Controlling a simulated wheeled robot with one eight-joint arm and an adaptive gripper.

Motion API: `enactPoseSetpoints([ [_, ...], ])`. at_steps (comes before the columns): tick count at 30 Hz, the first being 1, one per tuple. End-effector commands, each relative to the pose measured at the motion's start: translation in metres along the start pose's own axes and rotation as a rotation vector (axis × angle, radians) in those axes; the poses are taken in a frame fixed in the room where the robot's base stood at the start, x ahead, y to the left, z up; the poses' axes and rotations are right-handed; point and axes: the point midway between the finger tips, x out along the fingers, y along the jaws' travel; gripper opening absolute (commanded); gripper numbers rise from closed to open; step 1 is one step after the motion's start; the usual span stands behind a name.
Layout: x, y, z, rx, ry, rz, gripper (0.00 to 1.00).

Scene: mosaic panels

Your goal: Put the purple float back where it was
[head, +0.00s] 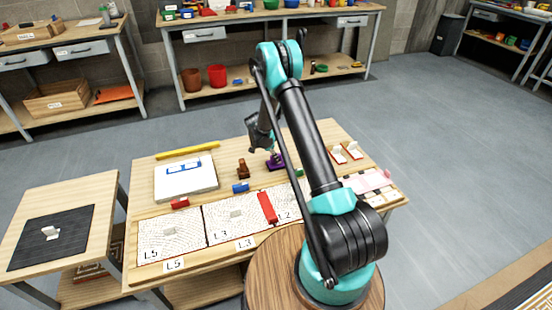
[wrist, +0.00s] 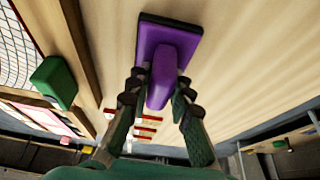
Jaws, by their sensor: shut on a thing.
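The purple float (head: 276,161) is over the worktable, right of a brown tool, in the head view. In the wrist view the float (wrist: 166,62) shows a flat purple-topped plate with a dark edge and a rounded purple handle. My gripper (wrist: 158,95) has its two fingers on either side of the handle, shut on it. In the head view my gripper (head: 271,152) is partly hidden behind my arm. I cannot tell whether the float touches the tabletop.
Grey-lined mosaic panels (head: 172,232) and a red bar (head: 267,208) lie in front. A white board (head: 187,186) and yellow bar (head: 188,150) are at the left. A green block (wrist: 55,82) shows nearby.

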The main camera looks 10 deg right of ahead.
Motion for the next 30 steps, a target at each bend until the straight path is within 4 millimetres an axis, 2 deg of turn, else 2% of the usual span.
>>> enactPoseSetpoints([
  [1, 0.001, 0.0, 0.001, 0.0, 0.0, 0.0, 0.21],
  [6, 0.001, 0.0, 0.0, 0.0, 0.0, 0.0, 0.41],
  [17, -0.004, 0.0, -0.001, 0.0, 0.0, 0.0, 0.41],
  [23, -0.033, 0.0, -0.001, -0.002, 0.0, 0.0, 0.41],
  [30, -0.083, 0.0, -0.001, -0.001, 0.0, 0.0, 0.41],
])
